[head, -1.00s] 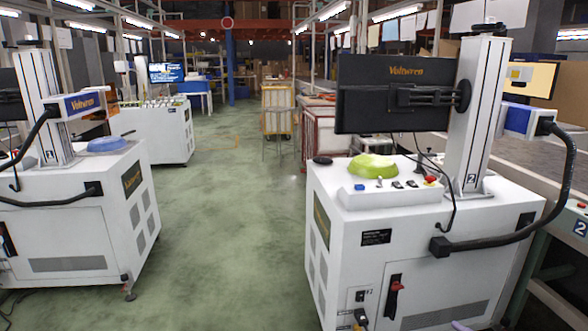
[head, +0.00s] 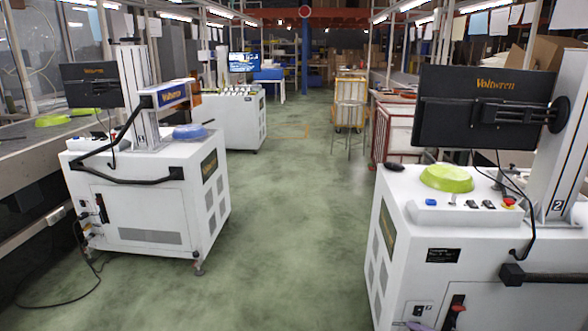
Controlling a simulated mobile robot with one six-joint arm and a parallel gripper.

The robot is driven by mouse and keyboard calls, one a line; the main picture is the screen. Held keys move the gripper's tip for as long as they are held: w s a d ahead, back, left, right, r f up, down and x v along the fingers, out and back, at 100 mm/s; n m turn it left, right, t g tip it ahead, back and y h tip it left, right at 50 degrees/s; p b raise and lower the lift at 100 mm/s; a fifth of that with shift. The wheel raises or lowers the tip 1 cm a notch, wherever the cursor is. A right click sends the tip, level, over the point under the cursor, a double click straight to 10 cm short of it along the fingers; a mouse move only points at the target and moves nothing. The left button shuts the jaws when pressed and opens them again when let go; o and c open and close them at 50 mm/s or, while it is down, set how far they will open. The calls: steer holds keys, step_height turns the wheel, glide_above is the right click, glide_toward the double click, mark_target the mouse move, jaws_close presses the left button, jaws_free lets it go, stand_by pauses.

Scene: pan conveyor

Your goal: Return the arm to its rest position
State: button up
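My arm and my gripper do not show in the head view. A green pan (head: 446,178) lies on top of the white machine cabinet (head: 470,245) on the right, which is marked 2. A blue pan (head: 189,132) lies on the white cabinet (head: 145,195) on the left. Another green pan-like object (head: 52,121) is on the conveyor (head: 30,155) at the far left.
A clear green floor aisle (head: 290,220) runs between the two cabinets. A third white cabinet (head: 236,115) stands farther back on the left. A wire trolley (head: 349,105) stands at the back right. A cable (head: 70,295) lies on the floor at the left.

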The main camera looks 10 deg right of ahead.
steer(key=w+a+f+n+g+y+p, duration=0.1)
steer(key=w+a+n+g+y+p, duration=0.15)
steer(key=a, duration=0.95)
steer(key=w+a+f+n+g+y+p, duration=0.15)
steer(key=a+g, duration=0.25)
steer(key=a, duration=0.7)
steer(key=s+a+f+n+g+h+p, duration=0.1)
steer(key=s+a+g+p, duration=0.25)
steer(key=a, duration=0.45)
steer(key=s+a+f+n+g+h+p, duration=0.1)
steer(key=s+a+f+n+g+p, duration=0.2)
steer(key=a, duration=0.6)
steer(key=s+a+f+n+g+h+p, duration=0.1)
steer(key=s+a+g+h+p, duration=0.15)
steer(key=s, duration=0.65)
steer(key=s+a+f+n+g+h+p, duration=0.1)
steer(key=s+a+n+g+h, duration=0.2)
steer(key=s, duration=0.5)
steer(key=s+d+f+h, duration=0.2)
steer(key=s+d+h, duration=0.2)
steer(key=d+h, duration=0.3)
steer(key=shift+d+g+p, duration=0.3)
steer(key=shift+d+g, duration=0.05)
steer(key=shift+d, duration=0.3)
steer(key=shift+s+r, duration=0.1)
